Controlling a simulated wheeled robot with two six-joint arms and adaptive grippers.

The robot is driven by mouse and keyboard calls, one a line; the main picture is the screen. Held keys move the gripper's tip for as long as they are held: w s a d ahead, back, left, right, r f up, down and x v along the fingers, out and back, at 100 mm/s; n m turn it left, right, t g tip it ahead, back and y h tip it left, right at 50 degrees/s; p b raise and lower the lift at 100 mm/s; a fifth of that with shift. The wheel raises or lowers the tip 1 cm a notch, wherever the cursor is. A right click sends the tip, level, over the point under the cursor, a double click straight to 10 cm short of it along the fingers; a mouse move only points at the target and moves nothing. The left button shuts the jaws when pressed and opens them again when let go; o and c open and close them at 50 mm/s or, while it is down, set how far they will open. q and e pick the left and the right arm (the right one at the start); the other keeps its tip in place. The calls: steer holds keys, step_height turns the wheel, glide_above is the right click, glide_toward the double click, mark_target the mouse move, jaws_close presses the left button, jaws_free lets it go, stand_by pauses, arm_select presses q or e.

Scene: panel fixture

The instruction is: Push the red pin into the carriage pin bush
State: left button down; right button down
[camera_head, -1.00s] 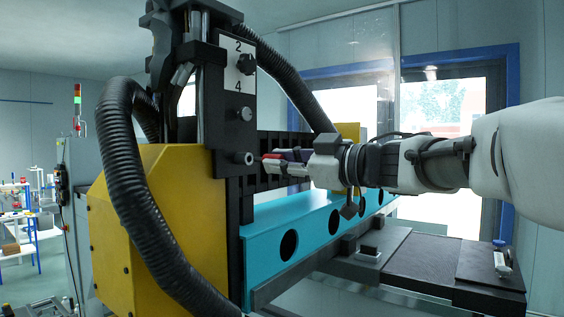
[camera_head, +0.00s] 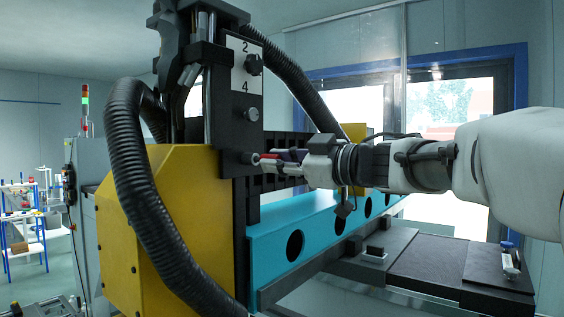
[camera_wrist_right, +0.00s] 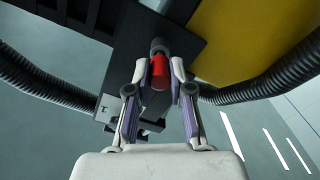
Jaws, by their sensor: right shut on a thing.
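The red pin (camera_wrist_right: 159,68) is between the fingers of my right gripper (camera_wrist_right: 159,76), which is shut on it. In the right wrist view its far end meets the round grey bush (camera_wrist_right: 158,45) on the black carriage plate. In the head view my right gripper (camera_head: 282,160) comes in from the right, with a little red of the pin (camera_head: 270,156) showing. The bush (camera_head: 249,158) sticks out of the black carriage (camera_head: 228,120) just left of the fingertips. How deep the pin sits in the bush is hidden. My left gripper is not in view.
A yellow housing (camera_head: 170,215) and thick black hoses (camera_head: 130,150) stand left of the carriage. A blue-green beam (camera_head: 270,258) with round holes runs below my right gripper. A dark shelf (camera_head: 425,262) lies at lower right.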

steer(key=shift+x, duration=0.8)
steer(key=c, duration=1)
jaws_free()
steer(key=shift+o, duration=0.2)
steer(key=shift+w+a, duration=0.1)
